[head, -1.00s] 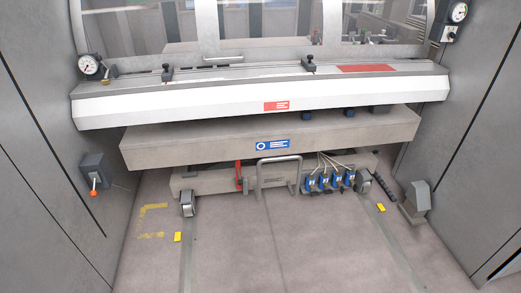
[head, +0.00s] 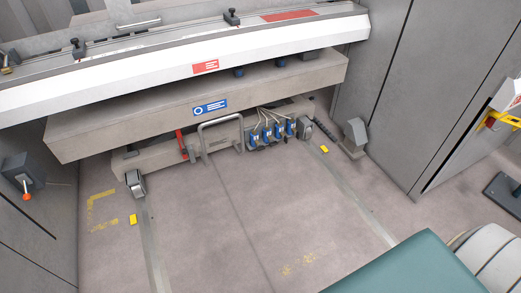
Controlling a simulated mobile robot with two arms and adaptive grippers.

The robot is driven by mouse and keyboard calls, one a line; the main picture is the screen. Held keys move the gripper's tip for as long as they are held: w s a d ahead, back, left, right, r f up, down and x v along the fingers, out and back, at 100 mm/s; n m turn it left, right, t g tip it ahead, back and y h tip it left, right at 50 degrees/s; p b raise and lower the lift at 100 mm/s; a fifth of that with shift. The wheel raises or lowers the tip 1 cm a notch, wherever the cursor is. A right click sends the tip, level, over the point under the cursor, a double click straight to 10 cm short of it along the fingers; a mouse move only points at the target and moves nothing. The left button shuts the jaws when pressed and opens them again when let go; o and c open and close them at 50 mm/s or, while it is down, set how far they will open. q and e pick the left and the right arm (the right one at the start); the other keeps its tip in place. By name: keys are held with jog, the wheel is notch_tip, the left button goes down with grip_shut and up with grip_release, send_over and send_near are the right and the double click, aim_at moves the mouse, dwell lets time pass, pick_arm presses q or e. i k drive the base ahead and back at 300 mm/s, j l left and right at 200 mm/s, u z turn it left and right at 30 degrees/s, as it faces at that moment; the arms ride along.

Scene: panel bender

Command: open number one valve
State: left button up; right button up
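A row of several small blue valves (head: 272,134) with pale hoses rising from their tops sits low on the front of the machine, right of a grey tubular handle (head: 220,134). I cannot read any numbers on them, so I cannot tell which is number one, or whether any is open or shut. Neither of my grippers shows in the head view.
A red lever (head: 182,145) stands left of the handle. An orange-tipped control (head: 25,186) is on the left wall. A grey foot-shaped box (head: 355,135) stands right of the machine. A teal surface (head: 415,268) fills the lower right. The floor (head: 255,215) before the valves is clear.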

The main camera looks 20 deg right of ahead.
aim_at(259, 148)
jog(key=i+l, duration=0.7)
jog(key=i+z, duration=0.05)
jog(key=i, duration=0.05)
